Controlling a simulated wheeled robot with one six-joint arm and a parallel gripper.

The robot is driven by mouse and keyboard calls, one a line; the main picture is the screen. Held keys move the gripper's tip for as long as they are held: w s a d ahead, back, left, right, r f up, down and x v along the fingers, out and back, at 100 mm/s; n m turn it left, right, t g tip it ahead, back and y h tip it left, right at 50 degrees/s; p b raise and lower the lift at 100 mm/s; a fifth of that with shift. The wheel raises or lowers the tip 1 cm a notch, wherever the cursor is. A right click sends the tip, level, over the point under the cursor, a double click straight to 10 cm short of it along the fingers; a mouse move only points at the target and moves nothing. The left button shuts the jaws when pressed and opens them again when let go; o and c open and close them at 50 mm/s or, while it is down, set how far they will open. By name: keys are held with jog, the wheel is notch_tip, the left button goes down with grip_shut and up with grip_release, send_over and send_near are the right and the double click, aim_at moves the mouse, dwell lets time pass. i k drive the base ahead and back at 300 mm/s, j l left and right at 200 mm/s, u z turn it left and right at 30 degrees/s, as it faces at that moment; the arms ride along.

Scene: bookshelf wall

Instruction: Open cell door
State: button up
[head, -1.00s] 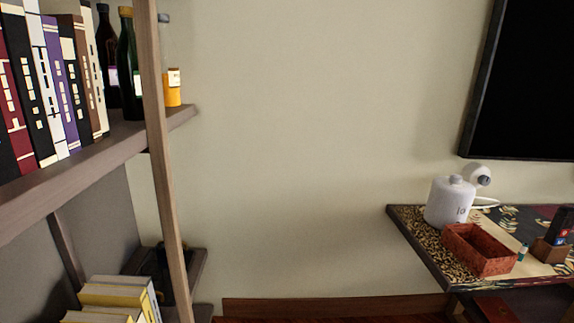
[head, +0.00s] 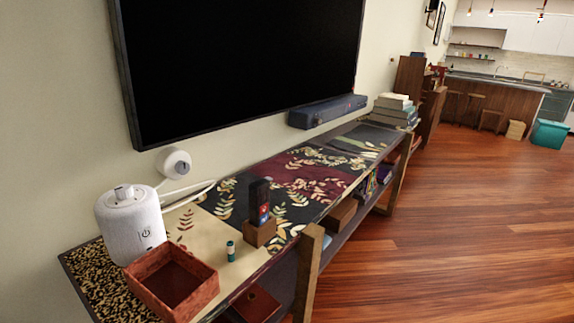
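No cell door can be made out in the head view, and my gripper is not in view. A long low console (head: 305,245) with a patterned runner stands along the wall. On its near end are a white cylindrical device (head: 131,226) with a power mark, an open red-brown box (head: 172,284), and a small teal-capped cylinder (head: 230,251). A dark remote-like object (head: 259,200) stands in a wooden holder (head: 260,232).
A large black screen (head: 240,60) hangs above the console. A dark blue bar-shaped object (head: 327,111) and stacked books (head: 394,108) are farther along. Wooden floor (head: 450,230) is open at right, toward a kitchen counter (head: 500,105) and teal bin (head: 549,134).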

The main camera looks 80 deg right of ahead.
aim_at(257, 187)
jog(key=k+l+z, duration=0.1)
jog(key=l, duration=0.55)
jog(key=k+l+z, duration=0.1)
jog(key=l, duration=0.6)
jog(key=k+l+z, duration=0.1)
jog(key=l, duration=0.55)
jog(key=k+l+z, duration=0.1)
jog(key=l, duration=0.6)
jog(key=k, duration=0.05)
